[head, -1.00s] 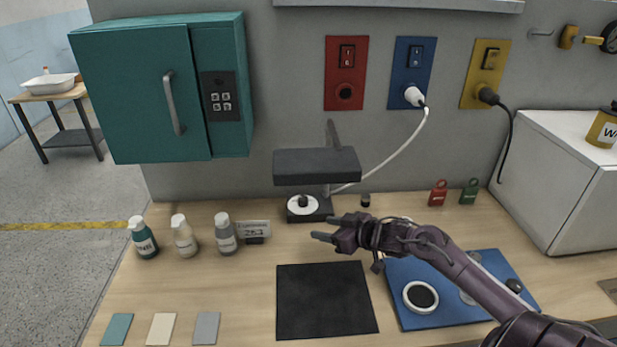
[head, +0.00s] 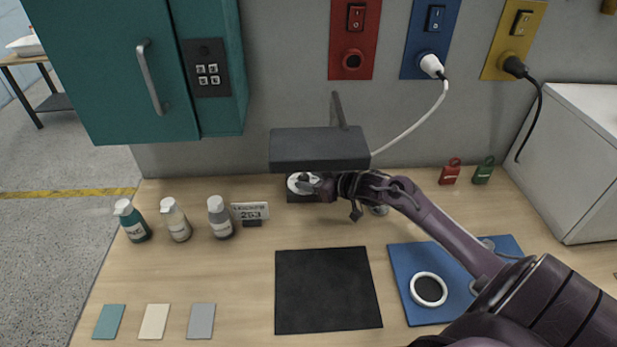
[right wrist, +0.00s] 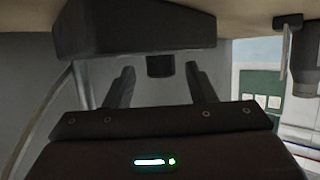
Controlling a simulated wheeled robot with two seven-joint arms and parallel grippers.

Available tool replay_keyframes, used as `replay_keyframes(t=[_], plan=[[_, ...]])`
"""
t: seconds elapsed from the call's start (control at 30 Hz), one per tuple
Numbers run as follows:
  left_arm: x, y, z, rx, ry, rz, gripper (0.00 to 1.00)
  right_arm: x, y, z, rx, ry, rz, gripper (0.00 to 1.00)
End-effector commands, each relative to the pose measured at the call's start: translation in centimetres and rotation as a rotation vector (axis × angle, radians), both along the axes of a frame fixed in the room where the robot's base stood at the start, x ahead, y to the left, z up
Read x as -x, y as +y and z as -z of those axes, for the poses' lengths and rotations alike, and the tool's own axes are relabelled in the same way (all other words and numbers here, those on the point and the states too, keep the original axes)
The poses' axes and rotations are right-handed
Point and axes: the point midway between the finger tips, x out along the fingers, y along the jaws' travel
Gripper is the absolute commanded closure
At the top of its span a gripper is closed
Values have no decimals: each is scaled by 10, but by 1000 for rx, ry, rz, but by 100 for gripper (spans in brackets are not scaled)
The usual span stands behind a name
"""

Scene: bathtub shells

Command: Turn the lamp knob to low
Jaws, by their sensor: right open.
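The lamp has a wide dark head (head: 320,150) above a dark base with a round white dial (head: 296,181). My right gripper (head: 312,186) reaches in from the right, below the lamp head, and partly covers the dial and base. In the right wrist view, its two fingers (right wrist: 158,80) are apart with nothing between them. The small dark knob (right wrist: 160,66) shows just beyond the fingertips, about centred between them, against a dark block that looks like the lamp base. I cannot read the dial's marks or the knob's setting. My left gripper is not in view.
The lamp head hangs close above my right gripper. A white cable (head: 412,130) runs to the blue wall socket (head: 430,20). Bottles (head: 220,217) and a number sign (head: 250,212) stand left. A black mat (head: 325,290) and a blue tray (head: 405,258) lie in front.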

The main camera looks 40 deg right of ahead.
Motion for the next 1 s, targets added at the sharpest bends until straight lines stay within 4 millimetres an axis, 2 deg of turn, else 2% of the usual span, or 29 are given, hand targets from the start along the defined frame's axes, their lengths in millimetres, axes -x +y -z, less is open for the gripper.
replay_keyframes(t=[0.17, 0.47, 0.8, 1.0], plan=[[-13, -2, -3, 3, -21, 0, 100, -10, 3, 3, -1, -1, 0, 50], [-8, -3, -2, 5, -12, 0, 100, -12, 4, 5, 1, 0, -1, 50], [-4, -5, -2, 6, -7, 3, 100, -11, 4, 5, 1, 0, -1, 94], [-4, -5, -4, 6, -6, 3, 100, -11, 5, 4, -1, 0, 9, 94]])
